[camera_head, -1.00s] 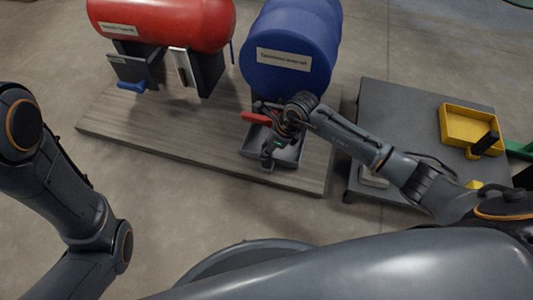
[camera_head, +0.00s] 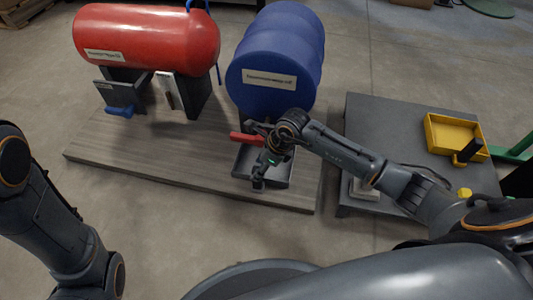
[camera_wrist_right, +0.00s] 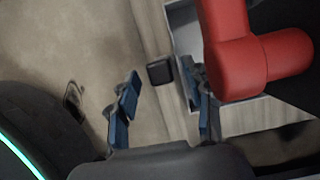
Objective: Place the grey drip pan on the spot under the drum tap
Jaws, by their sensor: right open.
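The grey drip pan (camera_head: 280,174) sits on the wooden board (camera_head: 135,150), in front of and partly beneath the blue drum (camera_head: 278,60). The red tap handle (camera_head: 247,139) is above its back left; it looms large in the right wrist view (camera_wrist_right: 250,65). My right gripper (camera_head: 259,182) is over the pan's front edge and hides part of it. In the wrist view its blue-padded fingers (camera_wrist_right: 161,98) stand apart. A black block, apparently the pan's handle end (camera_wrist_right: 160,72), shows beyond the gap between them. My left arm shows at the left, its gripper out of frame.
A red tank (camera_head: 145,35) on dark supports stands on the board's left. A grey table (camera_head: 375,125) to the right holds a yellow tray (camera_head: 435,137) with a black handle. Open concrete floor (camera_head: 170,235) lies in front of the board.

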